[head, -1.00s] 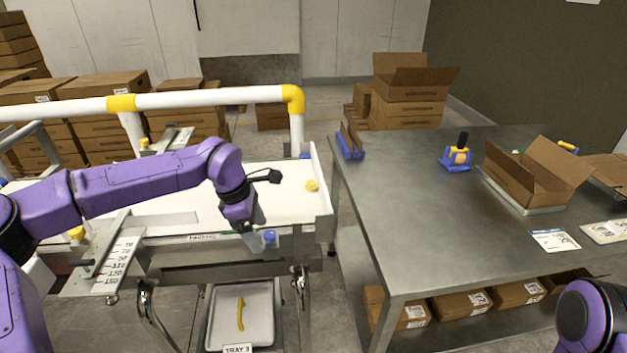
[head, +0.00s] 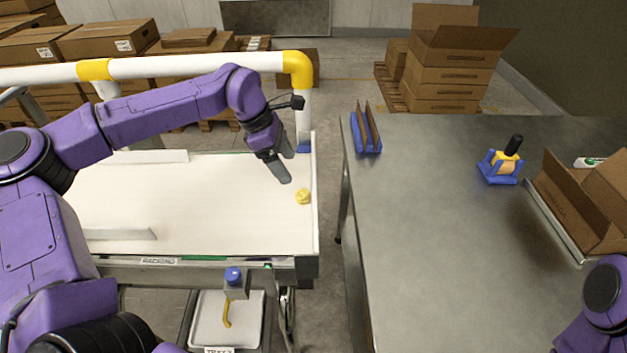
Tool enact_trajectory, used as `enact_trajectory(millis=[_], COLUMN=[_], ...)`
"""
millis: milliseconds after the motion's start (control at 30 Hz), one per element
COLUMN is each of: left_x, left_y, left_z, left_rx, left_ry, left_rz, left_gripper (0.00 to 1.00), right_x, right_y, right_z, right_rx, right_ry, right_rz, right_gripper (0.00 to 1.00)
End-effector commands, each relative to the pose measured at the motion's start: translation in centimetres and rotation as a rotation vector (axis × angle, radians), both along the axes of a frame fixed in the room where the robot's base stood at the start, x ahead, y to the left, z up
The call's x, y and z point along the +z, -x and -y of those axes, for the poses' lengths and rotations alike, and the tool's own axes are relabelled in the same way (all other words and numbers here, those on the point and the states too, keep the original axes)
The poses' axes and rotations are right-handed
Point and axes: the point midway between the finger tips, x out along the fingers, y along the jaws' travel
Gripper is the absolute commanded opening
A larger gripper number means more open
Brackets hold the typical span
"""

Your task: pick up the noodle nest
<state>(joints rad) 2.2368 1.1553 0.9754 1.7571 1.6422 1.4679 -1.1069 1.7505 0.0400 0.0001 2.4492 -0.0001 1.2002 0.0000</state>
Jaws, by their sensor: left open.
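The noodle nest (head: 303,196) is a small round yellow lump. It lies on the white belt (head: 200,215) near the belt's right end, close to the side rail. My left gripper (head: 283,176) is open, above the belt, just up and left of the nest in the head view. The fingers look apart from the nest, with nothing seen between them. My right arm shows only as a purple part at the lower right edge; its gripper is out of view.
A white rail with yellow joints (head: 298,68) runs behind the belt. Right of the belt, across a gap, stands a grey metal table (head: 430,230) with a blue holder (head: 365,135), a tape dispenser (head: 502,163) and an open carton (head: 575,205). A tray (head: 207,322) sits below the belt.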

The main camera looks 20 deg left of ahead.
Motion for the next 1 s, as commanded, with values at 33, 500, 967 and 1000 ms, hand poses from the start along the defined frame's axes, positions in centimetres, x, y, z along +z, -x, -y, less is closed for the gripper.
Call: enact_trajectory(millis=[33, 500, 967, 1000], left_x=[-0.7, -7.9, -9.8, -9.8], left_y=[0.1, -1.1, -1.5, -1.5], left_z=[0.3, 1.9, 2.6, 2.6], left_rx=[-0.001, -0.001, 0.0, 0.0], left_ry=[0.0, -0.001, 0.0, 0.0], left_rz=[-0.005, -0.008, -0.002, -0.002], left_gripper=[0.77, 0.77, 0.45, 0.32], right_x=[0.2, 2.3, 2.2, 2.2], right_y=[0.0, 0.0, 0.0, 0.0], right_z=[0.0, 0.0, 0.0, 0.0], right_rx=[0.0, 0.0, 0.0, 0.0], right_ry=[0.0, 0.0, 0.0, 0.0], right_rz=[-0.001, -0.001, -0.001, -0.001], right_gripper=[0.43, 0.43, 0.43, 0.43])
